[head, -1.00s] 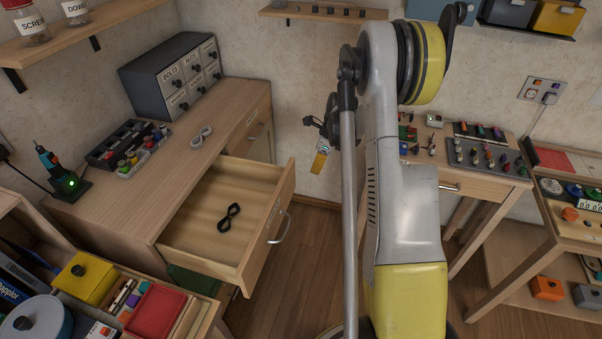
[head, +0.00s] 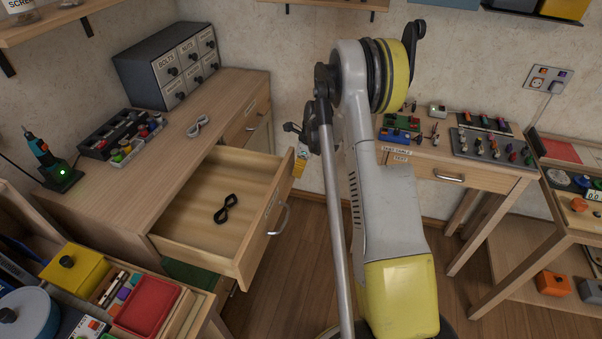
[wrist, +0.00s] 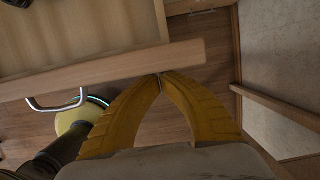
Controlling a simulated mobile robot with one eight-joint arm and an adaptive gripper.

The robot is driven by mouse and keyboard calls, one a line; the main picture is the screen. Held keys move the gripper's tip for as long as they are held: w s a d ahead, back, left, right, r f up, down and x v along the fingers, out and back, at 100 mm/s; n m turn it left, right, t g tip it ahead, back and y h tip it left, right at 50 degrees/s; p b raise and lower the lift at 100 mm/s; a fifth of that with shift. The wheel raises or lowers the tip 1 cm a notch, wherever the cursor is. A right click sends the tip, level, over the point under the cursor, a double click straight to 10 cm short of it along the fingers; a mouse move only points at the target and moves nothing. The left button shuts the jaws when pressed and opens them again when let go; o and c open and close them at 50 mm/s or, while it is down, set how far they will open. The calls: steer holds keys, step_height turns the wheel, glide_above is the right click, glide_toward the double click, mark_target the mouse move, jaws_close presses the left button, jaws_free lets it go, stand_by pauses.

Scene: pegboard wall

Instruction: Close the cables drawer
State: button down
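The open drawer (head: 190,232) sticks out of the wooden workbench on the left, with a black cable coil (head: 226,208) lying inside. Its front has a grey handle (head: 279,221) and a label too small to read. In the wrist view the drawer front (wrist: 100,70) crosses the picture, with the handle (wrist: 57,104) at left. My gripper (wrist: 160,78) has its yellow fingers together at the tips, with nothing between them. The tips are at the drawer front's lower edge in that view; I cannot tell whether they touch. In the head view my gripper (head: 300,167) is partly hidden behind the drawer's far corner.
A grey cable coil (head: 198,126), a black organiser tray (head: 122,139) and a labelled cabinet (head: 165,65) stand on the workbench. A closed drawer (head: 245,122) is farther back. A second table (head: 470,175) stands at right. Floor (head: 300,270) is clear before the drawer.

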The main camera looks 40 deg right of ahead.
glide_above(229, 168)
steer(key=shift+s+a, duration=0.1)
stand_by(0.6)
stand_by(0.3)
